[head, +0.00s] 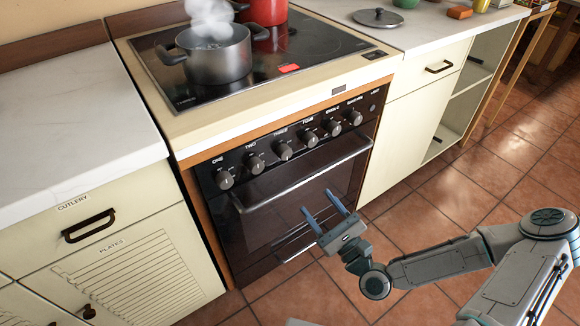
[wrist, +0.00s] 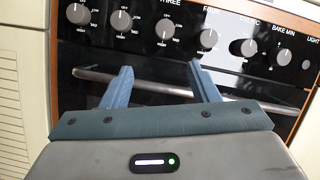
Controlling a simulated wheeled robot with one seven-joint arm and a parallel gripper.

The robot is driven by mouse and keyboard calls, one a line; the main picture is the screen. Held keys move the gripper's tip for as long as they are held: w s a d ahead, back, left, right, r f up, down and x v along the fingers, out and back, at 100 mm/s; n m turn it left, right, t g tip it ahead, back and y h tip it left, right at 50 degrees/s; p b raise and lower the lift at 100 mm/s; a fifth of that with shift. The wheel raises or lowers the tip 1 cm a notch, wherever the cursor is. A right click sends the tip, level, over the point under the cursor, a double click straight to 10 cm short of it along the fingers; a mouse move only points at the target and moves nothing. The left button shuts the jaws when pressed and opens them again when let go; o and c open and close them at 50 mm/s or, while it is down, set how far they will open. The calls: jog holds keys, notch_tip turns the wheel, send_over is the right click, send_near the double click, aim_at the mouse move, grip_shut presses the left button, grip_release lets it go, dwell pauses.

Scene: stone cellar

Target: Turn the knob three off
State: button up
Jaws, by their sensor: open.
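Knob three (head: 284,151) is a round grey knob on the dark oven panel, under the label THREE. In the wrist view it is the third knob from the left (wrist: 165,28), just above the space between my fingers. Its exact pointer setting is too small to read surely. My gripper (head: 318,203) is open and empty, with two blue fingers pointing toward the oven. It is apart from the knob, lower and to its right in the head view, in front of the oven door. In the wrist view the fingers (wrist: 160,68) are spread below the knob row.
Knob two (head: 256,164) and knob four (head: 310,138) flank knob three closely. The oven handle (head: 305,175) sticks out below the knobs. A steaming grey pot (head: 218,56) and a red pot (head: 264,10) stand on the hob (head: 185,92). Tiled floor is free to the right.

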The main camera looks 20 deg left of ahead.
aim_at(287, 157)
jog(key=shift+m+t, duration=0.4)
jog(key=b+x, duration=0.1)
jog(key=x, duration=1.3)
jog(key=shift+d+r, duration=0.15)
jog(key=shift+d, duration=0.05)
jog(key=c, duration=1)
